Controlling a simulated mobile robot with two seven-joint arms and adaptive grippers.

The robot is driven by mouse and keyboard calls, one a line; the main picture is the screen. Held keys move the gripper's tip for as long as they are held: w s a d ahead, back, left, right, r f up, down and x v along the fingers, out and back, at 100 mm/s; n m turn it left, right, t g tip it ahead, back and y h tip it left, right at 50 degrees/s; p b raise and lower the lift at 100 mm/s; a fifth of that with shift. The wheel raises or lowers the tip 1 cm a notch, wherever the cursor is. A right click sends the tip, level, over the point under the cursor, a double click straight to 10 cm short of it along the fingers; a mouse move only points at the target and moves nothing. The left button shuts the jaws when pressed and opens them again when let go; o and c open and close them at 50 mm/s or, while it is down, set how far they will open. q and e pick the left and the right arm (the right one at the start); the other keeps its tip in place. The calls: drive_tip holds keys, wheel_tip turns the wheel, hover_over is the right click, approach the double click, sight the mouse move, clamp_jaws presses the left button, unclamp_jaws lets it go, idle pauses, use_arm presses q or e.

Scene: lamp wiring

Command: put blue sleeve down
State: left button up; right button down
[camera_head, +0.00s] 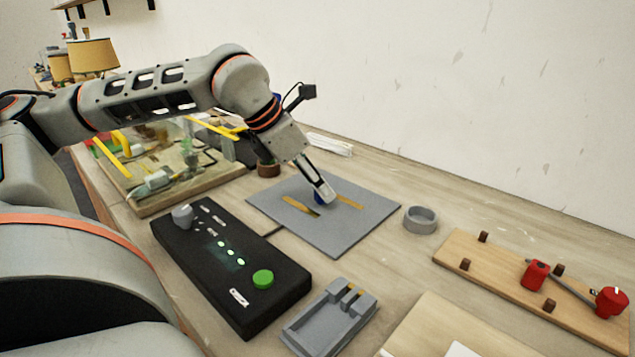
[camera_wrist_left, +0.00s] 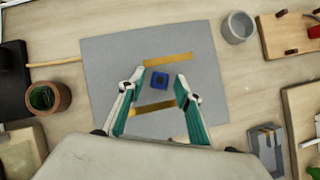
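The blue sleeve (camera_wrist_left: 159,80) is on the grey mat (camera_wrist_left: 103,58), its dark hole facing the left wrist camera, between two yellow-brown strips. In the head view the sleeve (camera_head: 318,198) is a small blue patch, mostly hidden behind a finger. My left gripper (camera_wrist_left: 157,90) reaches down over the mat (camera_head: 345,235). Its fingers are spread, one on each side of the sleeve, with a visible gap on both sides. My right gripper is in neither view.
A grey ring-shaped cup (camera_head: 420,219) stands right of the mat. A black control box (camera_head: 225,270) with a green button lies in front of it. A grey holder (camera_head: 325,318) and a wooden board with red parts (camera_head: 520,290) are nearer the right. A brown pot (camera_wrist_left: 47,97) stands left of the mat.

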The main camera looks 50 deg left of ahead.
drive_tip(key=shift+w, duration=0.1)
